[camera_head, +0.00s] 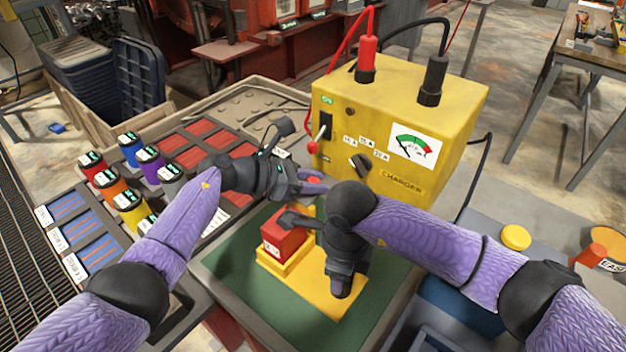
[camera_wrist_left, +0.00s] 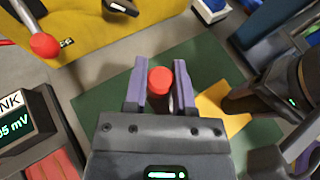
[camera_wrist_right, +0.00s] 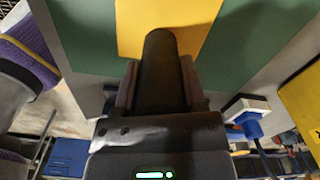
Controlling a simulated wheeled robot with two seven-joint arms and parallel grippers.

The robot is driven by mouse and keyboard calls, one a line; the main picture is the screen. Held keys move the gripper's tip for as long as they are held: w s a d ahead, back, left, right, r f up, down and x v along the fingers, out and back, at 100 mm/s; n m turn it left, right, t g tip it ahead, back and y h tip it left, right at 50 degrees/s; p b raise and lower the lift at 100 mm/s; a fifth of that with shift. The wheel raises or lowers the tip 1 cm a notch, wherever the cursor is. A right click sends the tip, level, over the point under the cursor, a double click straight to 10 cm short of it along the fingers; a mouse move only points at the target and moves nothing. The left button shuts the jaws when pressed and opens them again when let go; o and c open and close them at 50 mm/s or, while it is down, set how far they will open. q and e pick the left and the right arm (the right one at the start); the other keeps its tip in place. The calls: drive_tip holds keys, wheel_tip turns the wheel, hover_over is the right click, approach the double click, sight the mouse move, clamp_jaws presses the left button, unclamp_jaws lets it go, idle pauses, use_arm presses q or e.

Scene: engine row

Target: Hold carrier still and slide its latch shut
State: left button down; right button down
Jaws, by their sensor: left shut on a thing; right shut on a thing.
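The carrier is a yellow plate (camera_head: 349,306) on a green mat (camera_head: 240,285), with a red block (camera_head: 285,237) on its left part. My left gripper (camera_head: 306,186) is beyond the red block, near the charger. In the left wrist view its fingers (camera_wrist_left: 160,88) are shut around a red-capped knob (camera_wrist_left: 160,78), seemingly the latch's. My right gripper (camera_head: 341,280) is at the carrier's near right part. In the right wrist view its fingers (camera_wrist_right: 160,90) are shut on a dark upright handle (camera_wrist_right: 160,65) over the yellow plate. The latch's position is hidden by my arms.
A yellow charger (camera_head: 400,130) with a dial and red and black leads stands right behind the carrier. Several coloured cells, such as a purple one (camera_head: 151,166), stand in a tray at the left. A yellow button (camera_head: 516,238) is at the right. Free mat lies left of the carrier.

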use_arm(q)
drive_tip(key=s+a, duration=0.2)
drive_tip(key=s, duration=0.1)
drive_tip(key=shift+a, duration=0.25)
drive_tip(key=shift+s+a, duration=0.1)
drive_tip(key=shift+s, duration=0.25)
drive_tip(key=shift+c, duration=2.1)
unclamp_jaws()
approach(297, 197)
drive_tip(key=r, duration=0.1)
drive_tip(key=s+a+r, duration=0.1)
drive_tip(key=s+r, duration=0.1)
drive_tip(key=shift+s+a, duration=0.25)
drive_tip(key=shift+a, duration=0.05)
use_arm(e)
drive_tip(key=shift+c, duration=0.4)
unclamp_jaws()
